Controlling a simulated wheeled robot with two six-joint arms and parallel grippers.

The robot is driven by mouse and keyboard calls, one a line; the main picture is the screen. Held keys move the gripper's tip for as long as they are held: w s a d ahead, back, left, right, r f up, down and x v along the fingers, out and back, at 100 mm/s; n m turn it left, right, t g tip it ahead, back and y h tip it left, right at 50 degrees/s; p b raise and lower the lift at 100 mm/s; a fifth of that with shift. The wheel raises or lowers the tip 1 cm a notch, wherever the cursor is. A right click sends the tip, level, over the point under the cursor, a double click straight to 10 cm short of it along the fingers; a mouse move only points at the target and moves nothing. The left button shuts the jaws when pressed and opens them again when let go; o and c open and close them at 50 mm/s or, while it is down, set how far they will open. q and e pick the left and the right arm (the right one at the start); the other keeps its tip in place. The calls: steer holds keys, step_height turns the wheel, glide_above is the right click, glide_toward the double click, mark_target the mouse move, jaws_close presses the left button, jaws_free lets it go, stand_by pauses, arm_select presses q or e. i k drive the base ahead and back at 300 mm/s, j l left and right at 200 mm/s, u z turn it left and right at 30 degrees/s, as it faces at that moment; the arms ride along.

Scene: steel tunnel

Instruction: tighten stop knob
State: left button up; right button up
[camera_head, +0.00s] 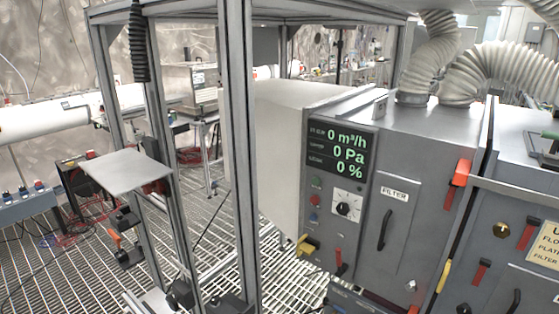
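A grey steel filter unit (395,150) stands at the right of the middle. Its front has a lit display (340,150) reading 0 m³/h, 0 Pa and 0 %. Below the display are a round dial knob (344,208) on a white plate, a green button (316,183) and a red button (314,200). A yellow handle (307,244) and a red lever (339,262) sit lower on the unit. A dark round knob (501,230) is on the panel at the right. I cannot tell which one is the stop knob. Neither gripper shows.
Upright aluminium posts (238,150) stand left of the filter unit. A flat grey plate (127,172) juts out at the left. Ribbed hoses (430,55) rise from the unit's top. The floor is metal grating (75,270), partly open between the posts.

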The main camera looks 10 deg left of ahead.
mark_target(147, 189)
steer(key=j+u, duration=0.1)
steer(key=u, duration=0.3)
steer(key=j+u, duration=0.1)
steer(key=u, duration=0.3)
steer(key=j+u, duration=0.1)
steer(key=u, duration=0.25)
steer(key=i+j, duration=0.1)
steer(key=j, duration=0.15)
steer(key=i+j, duration=0.1)
steer(key=j, duration=0.2)
steer(key=l+z, duration=0.05)
